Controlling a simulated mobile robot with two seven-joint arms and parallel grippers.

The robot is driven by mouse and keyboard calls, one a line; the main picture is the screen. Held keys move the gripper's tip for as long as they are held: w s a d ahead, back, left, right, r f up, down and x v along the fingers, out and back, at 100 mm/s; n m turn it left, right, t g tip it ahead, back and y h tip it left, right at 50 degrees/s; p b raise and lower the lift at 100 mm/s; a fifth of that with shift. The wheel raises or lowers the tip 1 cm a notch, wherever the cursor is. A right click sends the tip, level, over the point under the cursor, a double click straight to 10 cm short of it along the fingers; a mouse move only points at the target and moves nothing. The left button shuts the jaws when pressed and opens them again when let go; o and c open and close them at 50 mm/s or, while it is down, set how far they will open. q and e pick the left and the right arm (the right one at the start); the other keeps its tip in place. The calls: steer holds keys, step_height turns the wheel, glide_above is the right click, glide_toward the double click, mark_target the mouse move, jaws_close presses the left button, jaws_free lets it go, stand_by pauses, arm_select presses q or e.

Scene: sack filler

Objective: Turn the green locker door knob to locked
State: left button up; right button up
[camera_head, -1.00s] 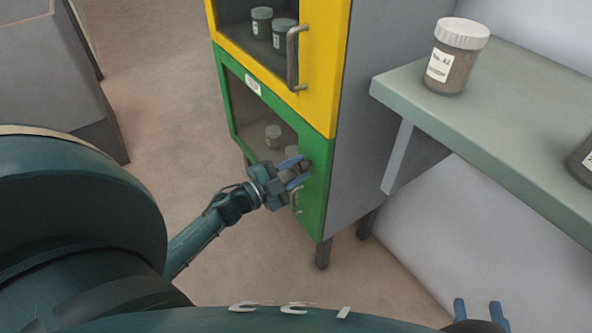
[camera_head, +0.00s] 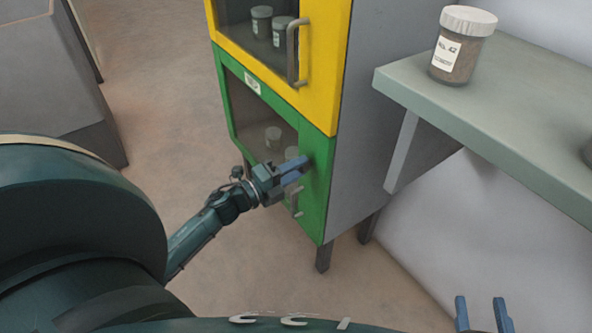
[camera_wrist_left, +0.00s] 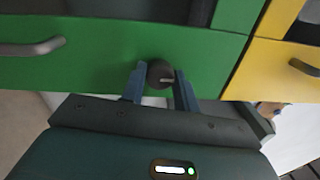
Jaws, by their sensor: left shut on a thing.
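The green locker door (camera_head: 314,205) is closed, below a yellow door. Its dark round knob (camera_wrist_left: 160,74) shows in the left wrist view between my left gripper's two blue fingers. A short pale mark on the knob points right in that view. My left gripper (camera_head: 294,169) is shut on the knob at the door's right side; it also shows in the left wrist view (camera_wrist_left: 159,88). In the head view the gripper hides the knob. My right gripper (camera_head: 482,314) is at the bottom right edge, its fingers apart and nothing seen between them.
The green door's handle (camera_head: 295,202) is just below my left gripper. The yellow door (camera_head: 322,75) with its own handle (camera_head: 292,55) is above. A shelf (camera_head: 480,115) with a lidded jar (camera_head: 458,60) juts out at the right. The floor left of the cabinet is clear.

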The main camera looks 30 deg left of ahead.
arm_select(q)
steer(key=shift+m, duration=0.3)
arm_select(e)
steer(key=shift+s+a+r, duration=0.1)
arm_select(q)
steer(key=o, duration=1)
steer(key=shift+c, duration=0.2)
steer(key=p+v, duration=0.1)
steer(key=v, duration=1.2)
steer(key=shift+p, duration=0.3)
arm_select(e)
steer(key=shift+d+m+g+h, duration=0.4)
steer(key=shift+g+h, duration=0.1)
steer(key=shift+h, duration=0.1)
arm_select(q)
steer(key=shift+a, duration=0.1)
